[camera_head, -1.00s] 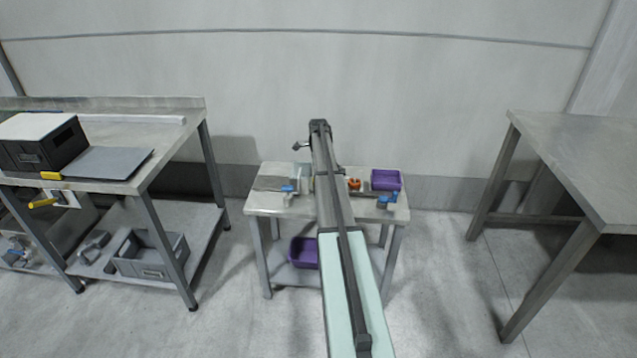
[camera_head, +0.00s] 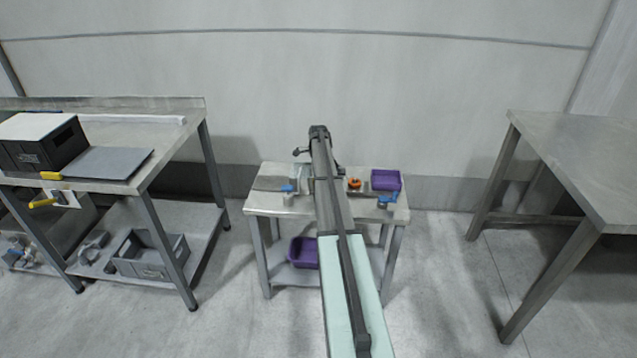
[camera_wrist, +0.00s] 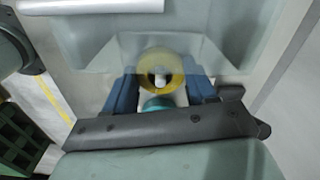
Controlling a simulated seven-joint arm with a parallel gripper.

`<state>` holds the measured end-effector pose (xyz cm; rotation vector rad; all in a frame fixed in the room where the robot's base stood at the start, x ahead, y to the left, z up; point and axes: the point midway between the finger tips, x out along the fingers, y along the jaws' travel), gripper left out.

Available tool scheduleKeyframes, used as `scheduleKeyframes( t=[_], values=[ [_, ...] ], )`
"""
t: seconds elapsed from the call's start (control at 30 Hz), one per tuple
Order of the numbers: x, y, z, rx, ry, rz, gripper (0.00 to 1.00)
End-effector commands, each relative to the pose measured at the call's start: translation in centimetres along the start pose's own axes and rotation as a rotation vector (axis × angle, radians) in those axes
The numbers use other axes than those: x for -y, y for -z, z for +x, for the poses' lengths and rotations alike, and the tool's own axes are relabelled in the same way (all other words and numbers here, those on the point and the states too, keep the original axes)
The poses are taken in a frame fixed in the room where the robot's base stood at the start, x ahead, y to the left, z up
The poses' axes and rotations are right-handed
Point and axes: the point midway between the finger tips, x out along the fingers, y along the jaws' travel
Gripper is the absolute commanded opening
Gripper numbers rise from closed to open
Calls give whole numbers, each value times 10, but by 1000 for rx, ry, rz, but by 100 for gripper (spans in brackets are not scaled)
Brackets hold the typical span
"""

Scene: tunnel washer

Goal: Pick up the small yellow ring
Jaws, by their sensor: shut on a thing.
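The small yellow ring (camera_wrist: 160,56) is between the two blue fingers of my gripper (camera_wrist: 161,75) in the wrist view. My gripper is shut on it. A white piece shows in the ring's middle, and a teal round part (camera_wrist: 158,103) shows just below it. A clear, see-through container (camera_wrist: 220,40) lies around and beyond the fingertips; I cannot tell whether the ring is inside it. In the head view my arm covers the middle of the small table (camera_head: 275,205), and the ring and fingertips are hidden there.
On the small table are a purple bin (camera_head: 386,180), an orange piece (camera_head: 354,183) and blue-handled items (camera_head: 384,201). Another purple bin (camera_head: 304,252) sits on its lower shelf. Larger metal tables stand left (camera_head: 180,150) and right (camera_head: 580,150). Open floor lies between them.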

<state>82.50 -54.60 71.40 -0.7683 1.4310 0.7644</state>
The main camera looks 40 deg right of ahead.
Motion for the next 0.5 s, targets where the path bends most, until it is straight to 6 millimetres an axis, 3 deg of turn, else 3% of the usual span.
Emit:
scheduleKeyframes(
  t=[0.33, 0.5],
  values=[
    [0, 0, -2, 0, 0, 0, 26],
    [0, 0, -19, 0, 2, 0, 26]
  ],
)
